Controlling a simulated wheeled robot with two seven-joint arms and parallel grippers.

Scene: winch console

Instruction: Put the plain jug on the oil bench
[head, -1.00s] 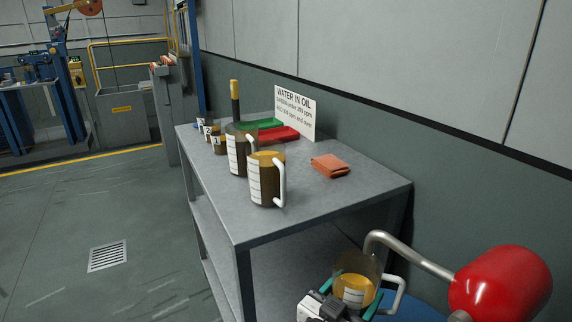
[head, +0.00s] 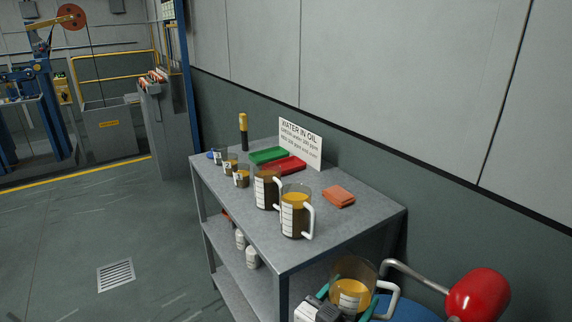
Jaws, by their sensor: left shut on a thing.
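The oil bench (head: 345,230) is a grey metal table along the wall, with a "WATER IN OIL" sign standing on it. A clear jug of amber oil with a white handle (head: 352,270) is at the bottom, in front of the bench's near end. My left gripper (head: 348,304) is shut on this jug, teal fingers at its sides; its lower part is partly hidden. Two similar jugs stand on the bench, a darker one (head: 266,192) and a nearer one (head: 294,215). My right gripper is not in view.
The bench also holds small numbered cups (head: 241,180), a green tray (head: 268,156), a red tray (head: 290,165) and an orange cloth (head: 339,196). A red cylinder on a pipe (head: 478,295) and a blue round top (head: 410,309) are at lower right. The bench's front right corner looks clear.

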